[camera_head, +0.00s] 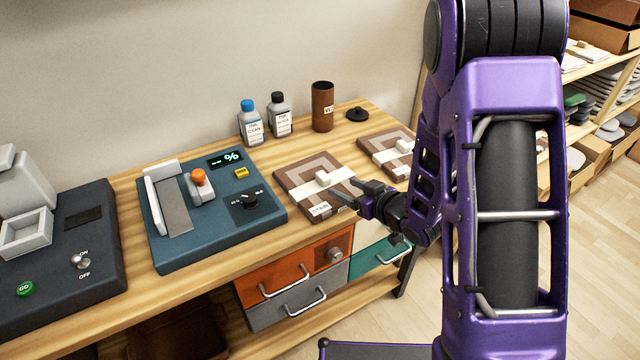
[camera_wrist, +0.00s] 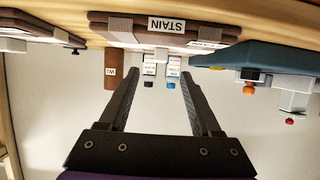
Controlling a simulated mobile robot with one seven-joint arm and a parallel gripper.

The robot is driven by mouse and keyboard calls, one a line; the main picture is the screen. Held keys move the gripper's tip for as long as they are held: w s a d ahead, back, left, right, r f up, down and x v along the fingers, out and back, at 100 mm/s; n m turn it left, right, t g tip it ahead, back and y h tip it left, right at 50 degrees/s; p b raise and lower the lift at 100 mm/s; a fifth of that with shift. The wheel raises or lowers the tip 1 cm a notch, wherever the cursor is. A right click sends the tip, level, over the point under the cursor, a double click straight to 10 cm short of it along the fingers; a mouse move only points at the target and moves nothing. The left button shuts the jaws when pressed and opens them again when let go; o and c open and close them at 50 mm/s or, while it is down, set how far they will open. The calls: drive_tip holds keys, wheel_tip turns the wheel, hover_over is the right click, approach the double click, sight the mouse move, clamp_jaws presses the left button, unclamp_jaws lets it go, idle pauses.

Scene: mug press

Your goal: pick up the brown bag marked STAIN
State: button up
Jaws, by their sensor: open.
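The brown bag marked STAIN (camera_head: 296,190) lies flat on the wooden bench, with a pale square pattern, a white band and a small white block on top. Its STAIN label faces the front edge; the bag also shows at the top of the upside-down wrist view (camera_wrist: 120,27). My gripper (camera_head: 346,191) is open and empty at the bag's front right side, by its near corner. In the wrist view my gripper's two fingers (camera_wrist: 162,84) are spread apart and point toward the bag. I cannot tell whether a finger touches it.
A similar brown bag (camera_head: 377,143) lies to the right. Behind stand a blue-capped bottle (camera_head: 251,128), a dark-capped bottle (camera_head: 280,118), a brown cylinder (camera_head: 322,98) and a black lid (camera_head: 357,115). A teal press machine (camera_head: 215,235) sits left. Orange and grey drawers (camera_head: 290,285) are below.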

sight(326, 178)
drive_tip(key=x, duration=0.9)
drive_tip(key=shift+w+a+r, duration=0.1)
drive_tip(key=shift+a+r, duration=0.1)
drive_tip(key=shift+a, duration=0.1)
clamp_jaws()
